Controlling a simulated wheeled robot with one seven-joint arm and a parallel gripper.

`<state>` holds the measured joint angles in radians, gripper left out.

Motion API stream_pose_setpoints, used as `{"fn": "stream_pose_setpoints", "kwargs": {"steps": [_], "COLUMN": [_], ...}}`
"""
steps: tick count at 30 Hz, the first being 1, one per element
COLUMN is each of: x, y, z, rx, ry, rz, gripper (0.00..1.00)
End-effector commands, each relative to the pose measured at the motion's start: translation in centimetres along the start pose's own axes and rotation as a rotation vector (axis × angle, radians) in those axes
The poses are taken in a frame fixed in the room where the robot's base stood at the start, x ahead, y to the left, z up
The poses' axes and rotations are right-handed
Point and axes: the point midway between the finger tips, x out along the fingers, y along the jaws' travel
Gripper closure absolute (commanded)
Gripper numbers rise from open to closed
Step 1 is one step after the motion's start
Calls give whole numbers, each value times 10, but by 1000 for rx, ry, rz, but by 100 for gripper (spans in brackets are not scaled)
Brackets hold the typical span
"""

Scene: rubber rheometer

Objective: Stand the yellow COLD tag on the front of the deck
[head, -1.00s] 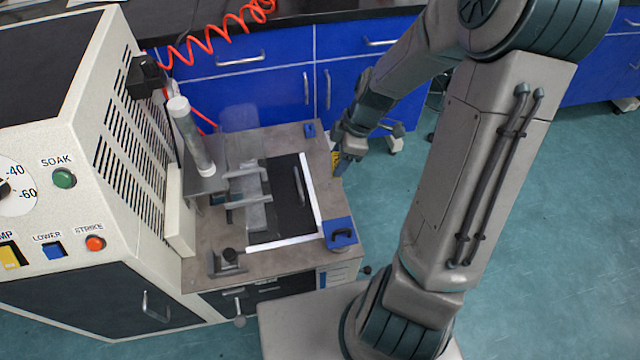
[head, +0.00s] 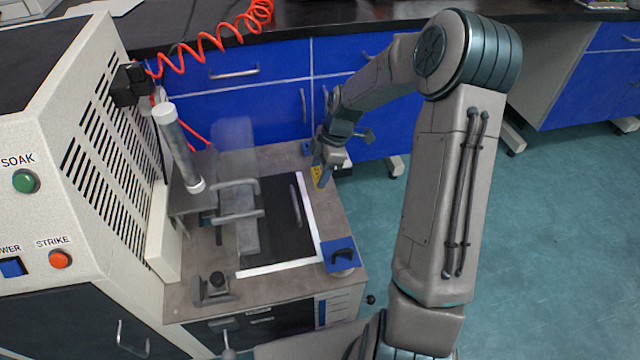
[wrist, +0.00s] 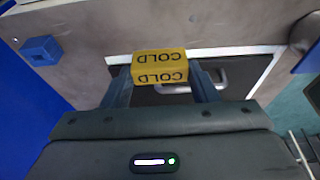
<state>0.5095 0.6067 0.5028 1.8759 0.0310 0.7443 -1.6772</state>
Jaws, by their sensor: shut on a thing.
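The yellow COLD tag (wrist: 160,66) is between the two fingers of my gripper (wrist: 160,84) in the wrist view, its lettering upside down there. The gripper is shut on it. In the head view, my gripper (head: 323,170) is over the far right part of the deck (head: 337,213), with a small yellow patch of the tag (head: 317,173) showing at its fingers. Whether the tag touches the deck cannot be told.
A white-edged black panel with a handle (head: 297,206) lies on the deck. A blue block with a black handle (head: 341,254) sits at the near right corner. A clear guard (head: 236,150) and a post (head: 180,150) stand left. Blue cabinets (head: 235,100) are behind.

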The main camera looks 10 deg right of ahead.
Motion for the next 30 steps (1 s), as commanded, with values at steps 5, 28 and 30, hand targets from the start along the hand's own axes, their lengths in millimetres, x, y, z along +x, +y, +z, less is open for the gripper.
{"fn": "stream_pose_setpoints", "kwargs": {"steps": [5, 28, 30], "x": [10, 43, 43], "y": [5, 4, 4], "z": [2, 13, 13], "rx": [1, 2, 2], "ry": [0, 0, 0], "rz": [-1, 0, 0], "gripper": [68, 25, 25]}}
